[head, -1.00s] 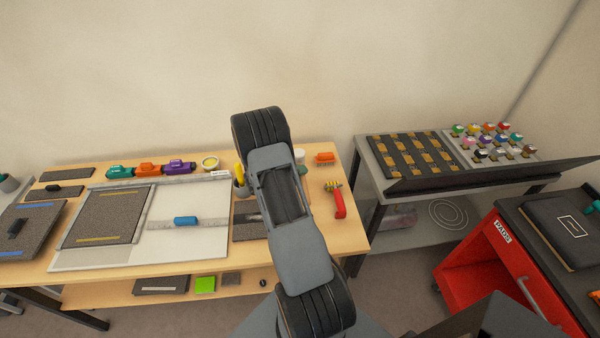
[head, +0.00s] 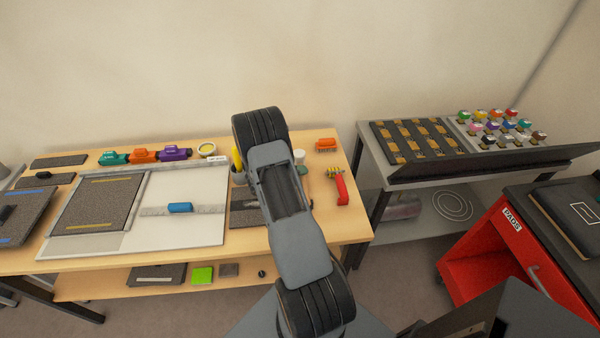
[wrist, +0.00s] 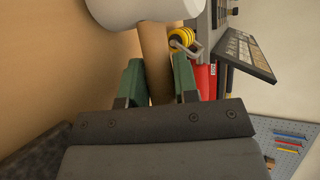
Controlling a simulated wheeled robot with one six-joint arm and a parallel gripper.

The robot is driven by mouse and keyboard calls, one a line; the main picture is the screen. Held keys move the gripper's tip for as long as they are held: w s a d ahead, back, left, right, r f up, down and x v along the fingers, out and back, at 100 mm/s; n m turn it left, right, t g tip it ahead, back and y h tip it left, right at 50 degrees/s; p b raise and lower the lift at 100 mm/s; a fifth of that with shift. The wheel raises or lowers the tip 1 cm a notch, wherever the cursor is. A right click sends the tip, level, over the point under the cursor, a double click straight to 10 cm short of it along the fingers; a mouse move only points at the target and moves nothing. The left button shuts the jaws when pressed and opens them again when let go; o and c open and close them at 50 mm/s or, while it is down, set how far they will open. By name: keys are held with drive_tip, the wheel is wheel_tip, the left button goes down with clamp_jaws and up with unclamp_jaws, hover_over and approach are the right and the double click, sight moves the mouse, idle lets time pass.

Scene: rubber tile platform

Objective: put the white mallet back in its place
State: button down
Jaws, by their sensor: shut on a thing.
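The white mallet has a white head and a tan wooden handle. In the wrist view its head (wrist: 145,10) is at the top, partly cut off, and its handle (wrist: 156,65) runs down between the green fingers of my gripper (wrist: 158,78), which is shut on the handle. In the head view the white mallet head (head: 299,156) shows just right of my arm, over the back right of the wooden bench (head: 345,222). My arm hides much of the gripper there. I cannot tell from these frames which spot is the mallet's place.
A red-handled tool (head: 341,188) and an orange brush (head: 326,145) lie right of the mallet. A dark mat (head: 246,215) lies left of my arm. A grey stand (head: 365,165) with small colored jars is farther right, beyond a gap. A red cabinet (head: 480,255) stands front right.

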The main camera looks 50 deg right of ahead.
drive_tip(key=shift+f, duration=0.3)
idle(0.6)
drive_tip(key=c, duration=0.8)
unclamp_jaws()
drive_tip(key=shift+f, duration=0.1)
drive_tip(key=shift+a, duration=0.15)
drive_tip(key=b+v, duration=0.1)
drive_tip(key=v, duration=1.2)
drive_tip(key=shift+a+r+b, duration=0.2)
drive_tip(key=shift+r+b, duration=0.1)
drive_tip(key=shift+b, duration=0.05)
